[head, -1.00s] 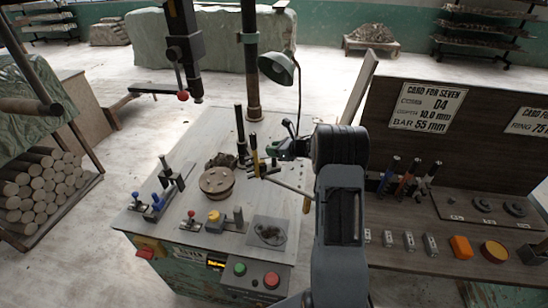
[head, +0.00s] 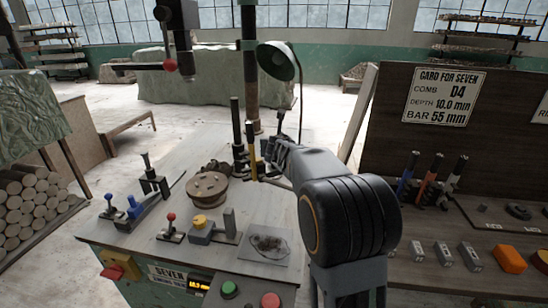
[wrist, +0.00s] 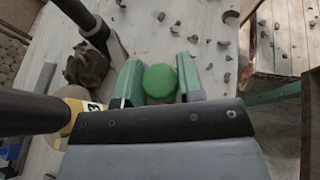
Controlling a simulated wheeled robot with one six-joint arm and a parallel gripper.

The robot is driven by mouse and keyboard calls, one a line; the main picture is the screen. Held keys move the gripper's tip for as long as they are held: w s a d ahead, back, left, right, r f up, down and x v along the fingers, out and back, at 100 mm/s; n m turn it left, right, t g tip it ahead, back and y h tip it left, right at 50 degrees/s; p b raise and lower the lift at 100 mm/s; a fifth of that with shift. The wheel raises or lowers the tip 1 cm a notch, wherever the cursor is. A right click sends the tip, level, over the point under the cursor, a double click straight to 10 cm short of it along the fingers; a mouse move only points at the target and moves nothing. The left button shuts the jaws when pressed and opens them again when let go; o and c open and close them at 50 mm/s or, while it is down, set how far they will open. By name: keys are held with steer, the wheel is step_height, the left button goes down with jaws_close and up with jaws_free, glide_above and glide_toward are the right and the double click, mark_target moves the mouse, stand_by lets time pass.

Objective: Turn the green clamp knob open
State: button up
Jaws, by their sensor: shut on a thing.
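The green clamp knob (wrist: 160,81) is a round green cap in the wrist view. It sits between the two green-padded fingers of my gripper (wrist: 160,68), one on its left and one on its right. My gripper is shut on it. In the head view my wrist and arm cover the knob, and the gripper (head: 279,150) shows only in part beside the thin dark column. Which way the knob is turned cannot be told.
A dark post (wrist: 30,113) with a yellow tag runs close to my gripper's left. A green lamp (head: 277,62) hangs above the bench (head: 150,237). A round wooden disc (head: 207,190) and levers stand left. Small clay scraps (wrist: 228,57) lie right of the knob.

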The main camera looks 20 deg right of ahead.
steer(key=shift+m+g+h+b, duration=0.55)
steer(key=shift+m+g+h, duration=0.35)
steer(key=shift+m+h, duration=0.6)
steer(key=shift+h, duration=0.3)
steer(key=o, duration=0.9)
steer(key=shift+a, duration=0.1)
steer(key=p+v, duration=0.1)
steer(key=v, duration=1.2)
steer(key=shift+s+a+r, duration=0.15)
steer(key=shift+s+r, duration=0.1)
steer(key=shift+s, duration=0.05)
